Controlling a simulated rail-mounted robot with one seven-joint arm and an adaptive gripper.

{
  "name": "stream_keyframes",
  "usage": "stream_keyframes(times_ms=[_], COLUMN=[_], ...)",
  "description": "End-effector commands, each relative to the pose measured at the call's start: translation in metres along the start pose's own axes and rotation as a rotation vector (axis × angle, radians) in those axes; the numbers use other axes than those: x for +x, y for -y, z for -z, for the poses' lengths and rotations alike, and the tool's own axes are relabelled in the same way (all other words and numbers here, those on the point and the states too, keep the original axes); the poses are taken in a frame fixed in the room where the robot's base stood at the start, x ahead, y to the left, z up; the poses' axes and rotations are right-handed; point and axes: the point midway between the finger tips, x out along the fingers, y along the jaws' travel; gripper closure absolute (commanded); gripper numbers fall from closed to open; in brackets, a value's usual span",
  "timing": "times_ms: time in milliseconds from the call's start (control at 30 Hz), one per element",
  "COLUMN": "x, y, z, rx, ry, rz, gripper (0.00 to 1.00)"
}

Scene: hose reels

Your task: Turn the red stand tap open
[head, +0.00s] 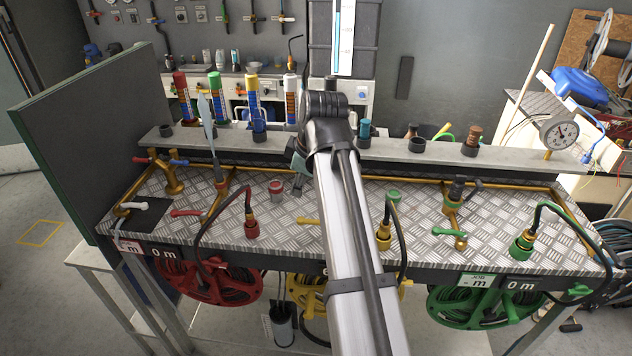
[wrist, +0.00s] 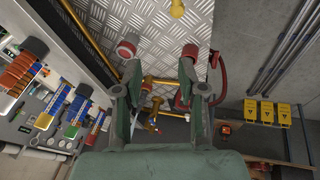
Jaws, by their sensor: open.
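The red stand tap is a brass fitting with a red lever (head: 187,213) on the left of the tread-plate bench top, at the end of a brass branch pipe. Its lever lies roughly level. In the wrist view the red lever (wrist: 181,101) shows beyond my jaws, partly covered by the right-hand finger. My gripper (wrist: 160,72) is open and empty, its two fingers spread above the bench. In the head view my gripper (head: 299,165) is to the right of the red tap, apart from it and mostly hidden behind my arm.
A red-collared hose coupling (head: 251,228) and a red-capped fitting (head: 276,190) stand between my gripper and the tap. A brass post with red and blue levers (head: 172,175) stands behind it. A grey panel (head: 95,140) closes the left end. Bottles line the rear shelf (head: 390,150).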

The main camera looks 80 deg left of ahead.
Motion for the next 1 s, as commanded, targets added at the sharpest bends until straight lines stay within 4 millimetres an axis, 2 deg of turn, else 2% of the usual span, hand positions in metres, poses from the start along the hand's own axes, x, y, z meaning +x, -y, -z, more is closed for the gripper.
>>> stream_keyframes(times_ms=[200,600,633,700,733,867,1000], x=[-0.002,-0.002,-0.002,-0.002,-0.002,-0.004,-0.012], y=[0.001,0.0,0.0,0.0,0.0,-0.003,-0.018], z=[-0.018,-0.022,-0.022,-0.022,-0.022,-0.028,-0.059], rx=[0.007,0.008,0.008,0.008,0.008,0.017,0.058], ry=[0.012,0.015,0.015,0.014,0.014,0.017,0.03], rz=[-0.008,-0.01,-0.01,-0.01,-0.01,-0.013,-0.022], gripper=[0.6,0.6,0.67,0.92,1.0,1.0,1.0])
